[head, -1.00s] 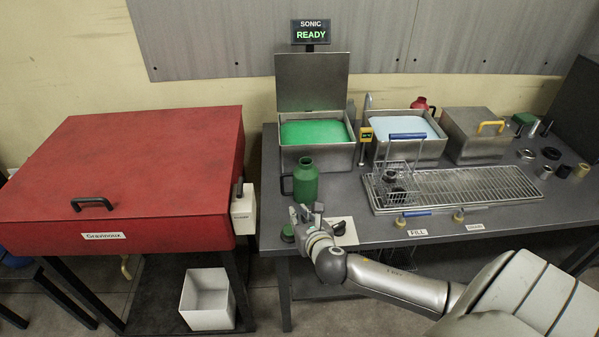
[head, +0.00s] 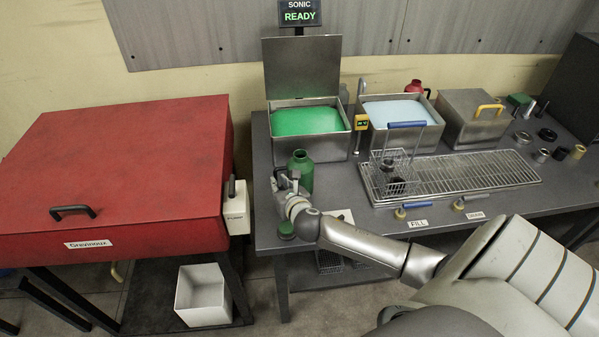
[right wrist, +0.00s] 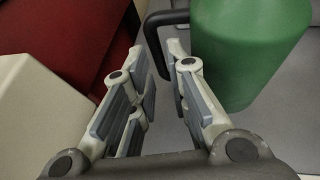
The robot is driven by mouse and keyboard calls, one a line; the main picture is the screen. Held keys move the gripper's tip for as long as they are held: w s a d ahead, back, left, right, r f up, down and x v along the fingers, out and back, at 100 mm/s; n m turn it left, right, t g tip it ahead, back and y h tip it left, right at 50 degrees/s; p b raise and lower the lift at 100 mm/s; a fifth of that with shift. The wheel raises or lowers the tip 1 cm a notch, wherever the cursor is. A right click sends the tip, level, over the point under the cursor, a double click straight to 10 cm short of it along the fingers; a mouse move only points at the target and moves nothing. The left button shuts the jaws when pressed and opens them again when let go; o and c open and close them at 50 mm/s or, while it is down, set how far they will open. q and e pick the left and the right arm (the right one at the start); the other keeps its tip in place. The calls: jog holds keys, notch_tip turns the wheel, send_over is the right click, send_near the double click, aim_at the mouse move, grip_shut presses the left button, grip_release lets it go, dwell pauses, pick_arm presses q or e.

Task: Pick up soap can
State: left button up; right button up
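The soap can appears to be the green can (head: 301,168) standing upright on the bench, left of the wire rack. In the right wrist view the green can (right wrist: 245,45) fills the upper right, with its black handle (right wrist: 166,18) on its left side. My right gripper (head: 284,181) is just in front and left of the can. In the right wrist view the gripper (right wrist: 164,62) is open, with its fingers apart and the handle just beyond the fingertips. Contact with the handle cannot be told. My left gripper is not in view.
A small green round piece (head: 287,230) sits at the bench's front edge. A tank of green liquid (head: 310,122) stands behind the can, and a wire basket (head: 392,172) is to its right.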

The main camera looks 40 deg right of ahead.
jog(key=shift+x, duration=2.25)
jog(key=shift+r, duration=0.2)
grip_shut()
jog(key=shift+r, duration=0.15)
